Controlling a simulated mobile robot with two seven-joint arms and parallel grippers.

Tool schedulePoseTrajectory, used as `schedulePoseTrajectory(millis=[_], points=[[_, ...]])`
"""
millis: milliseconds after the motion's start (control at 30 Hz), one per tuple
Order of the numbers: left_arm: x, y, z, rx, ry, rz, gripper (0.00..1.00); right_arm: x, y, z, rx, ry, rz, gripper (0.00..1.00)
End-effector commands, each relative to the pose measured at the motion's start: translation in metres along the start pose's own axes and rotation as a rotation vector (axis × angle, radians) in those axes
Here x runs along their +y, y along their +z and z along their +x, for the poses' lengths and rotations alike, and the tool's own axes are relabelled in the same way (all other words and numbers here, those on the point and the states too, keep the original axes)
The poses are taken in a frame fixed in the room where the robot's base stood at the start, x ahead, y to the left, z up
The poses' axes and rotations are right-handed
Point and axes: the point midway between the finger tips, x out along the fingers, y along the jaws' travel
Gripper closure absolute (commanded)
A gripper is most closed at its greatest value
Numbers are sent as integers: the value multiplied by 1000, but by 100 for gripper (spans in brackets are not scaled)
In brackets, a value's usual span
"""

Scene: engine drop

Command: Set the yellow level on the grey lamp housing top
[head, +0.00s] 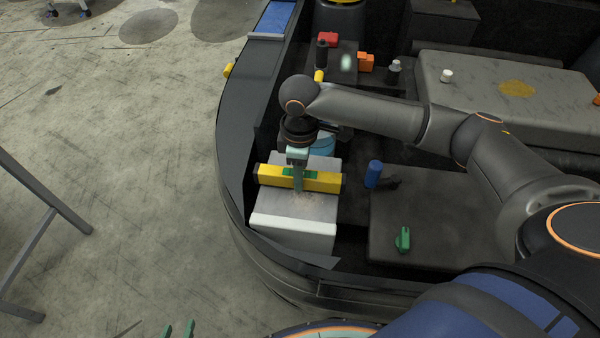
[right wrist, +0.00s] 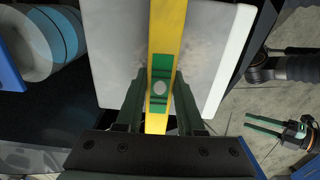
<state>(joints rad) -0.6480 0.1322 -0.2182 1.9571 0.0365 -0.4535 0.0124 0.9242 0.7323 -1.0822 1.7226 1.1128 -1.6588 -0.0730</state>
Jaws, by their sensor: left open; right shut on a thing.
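The yellow level (head: 325,182) has dark ends and a green middle part. My right gripper (head: 298,184) is shut on its middle from above. In the right wrist view, the green fingers of my right gripper (right wrist: 160,100) sit on both sides of the level (right wrist: 166,35). The level lies crosswise over the pale top of the grey lamp housing (head: 285,208), roughly level. I cannot tell whether it touches the top or hovers just above. My left gripper (head: 178,329) is open and empty at the bottom edge, over the floor. It also shows in the right wrist view (right wrist: 262,125).
The housing stands inside a dark curved rim (head: 232,150). A light blue round thing (head: 322,146) is behind the housing. Open floor lies left.

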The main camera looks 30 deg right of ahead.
Motion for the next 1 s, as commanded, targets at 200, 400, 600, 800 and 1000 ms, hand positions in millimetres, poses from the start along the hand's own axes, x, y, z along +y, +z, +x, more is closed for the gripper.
schedulePoseTrajectory(millis=[200,400,600,800,1000], points=[[-2,2,0,-4,-3,2,50,0,0,2,1,1,0,100],[-2,7,-1,-12,-4,1,50,0,0,6,0,1,1,100],[-2,8,-2,-15,-4,1,50,0,0,10,0,0,1,100],[-2,9,-2,-16,-4,1,50,0,0,11,0,0,1,48],[-2,9,-2,-15,-4,1,50,0,0,11,0,0,0,28]])
